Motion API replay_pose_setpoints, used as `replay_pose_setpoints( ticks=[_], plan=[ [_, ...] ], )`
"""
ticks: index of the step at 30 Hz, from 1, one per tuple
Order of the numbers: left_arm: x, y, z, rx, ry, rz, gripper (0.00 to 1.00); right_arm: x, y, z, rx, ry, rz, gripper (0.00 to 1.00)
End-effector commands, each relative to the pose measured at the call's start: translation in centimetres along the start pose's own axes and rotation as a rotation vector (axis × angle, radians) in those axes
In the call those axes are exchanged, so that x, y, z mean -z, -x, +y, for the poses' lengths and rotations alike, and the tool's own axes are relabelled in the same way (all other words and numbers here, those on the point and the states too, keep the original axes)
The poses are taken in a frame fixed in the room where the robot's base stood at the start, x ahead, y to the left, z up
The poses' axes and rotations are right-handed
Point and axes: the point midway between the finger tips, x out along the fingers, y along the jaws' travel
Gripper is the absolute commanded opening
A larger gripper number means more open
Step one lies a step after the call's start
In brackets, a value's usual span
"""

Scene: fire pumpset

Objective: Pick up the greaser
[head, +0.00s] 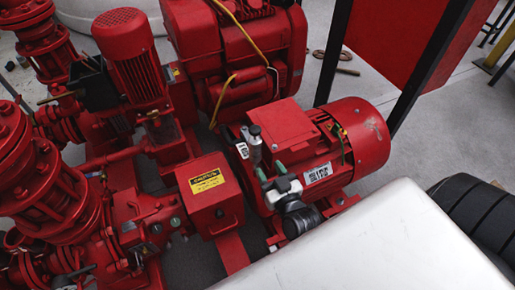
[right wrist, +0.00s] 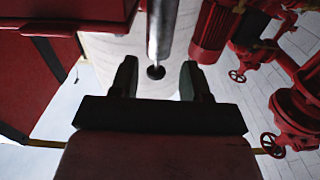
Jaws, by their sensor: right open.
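The greaser (head: 254,142), a small silver-grey cylinder with a dark top, is by the left end of the red motor in the head view. In the right wrist view, a silver rod that looks like part of the greaser (right wrist: 161,35) comes down from the top edge, with a dark round end in line with the gap between my fingers. My right gripper (head: 271,171) is open, its green-padded fingertips just below the greaser in the head view. In the right wrist view, my open right gripper (right wrist: 158,82) has nothing clasped. My left gripper is not in view.
The red motor (head: 345,150) stands close to the right of the greaser. A red box with a yellow caution label (head: 206,182) is at its lower left. Red pumps and pipes (head: 50,190) crowd the left. A red panel (head: 410,40) on black posts stands behind.

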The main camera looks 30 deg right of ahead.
Motion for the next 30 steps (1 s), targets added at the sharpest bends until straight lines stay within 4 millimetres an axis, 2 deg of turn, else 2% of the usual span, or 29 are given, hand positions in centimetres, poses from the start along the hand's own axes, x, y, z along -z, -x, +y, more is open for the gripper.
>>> replay_pose_setpoints(
  ticks=[3, 6, 12, 21, 30],
  plan=[
    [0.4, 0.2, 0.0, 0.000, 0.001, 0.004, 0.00, 0.1, -2.2, 0.0, 0.000, 0.000, 0.003, 0.47],
    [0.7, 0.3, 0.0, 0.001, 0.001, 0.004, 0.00, 0.1, -3.6, 0.0, 0.001, 0.000, 0.001, 0.47],
    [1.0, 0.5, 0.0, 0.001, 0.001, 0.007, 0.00, 0.2, -5.0, 0.0, 0.001, -0.001, -0.001, 0.47],
    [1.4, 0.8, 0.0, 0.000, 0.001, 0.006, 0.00, 0.7, -9.1, 0.1, 0.001, 0.000, -0.002, 0.47],
    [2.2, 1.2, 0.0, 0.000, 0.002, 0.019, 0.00, 0.8, -9.6, 0.1, 0.001, 0.001, -0.004, 0.47]
  ],
)
